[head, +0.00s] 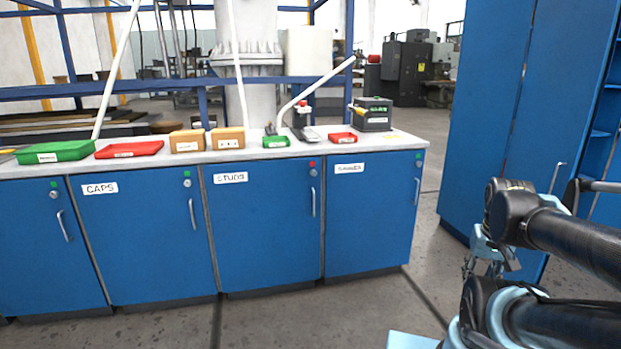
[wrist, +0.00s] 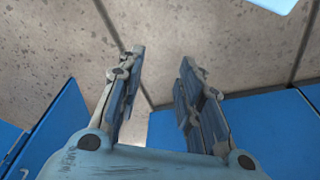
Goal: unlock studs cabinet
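The studs cabinet (head: 262,231) is a blue door labelled STUDS in the middle of the counter row in the head view. It is closed. A red dot (head: 311,163) sits at its upper right, with a small round lock (head: 313,172) just below and a vertical silver handle (head: 313,202) under that. My gripper (wrist: 158,68) points at the floor in the wrist view, its two fingers apart with nothing between them. In the head view it is at the right, partly hidden by my arm, well away from the studs cabinet.
The neighbouring caps cabinet (head: 140,245) and the rightmost cabinet (head: 370,220) carry green dots. Trays and boxes stand on the counter top, including a red tray (head: 129,149). A tall blue cabinet (head: 540,90) stands at the right. The floor (head: 350,310) before the counter is clear.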

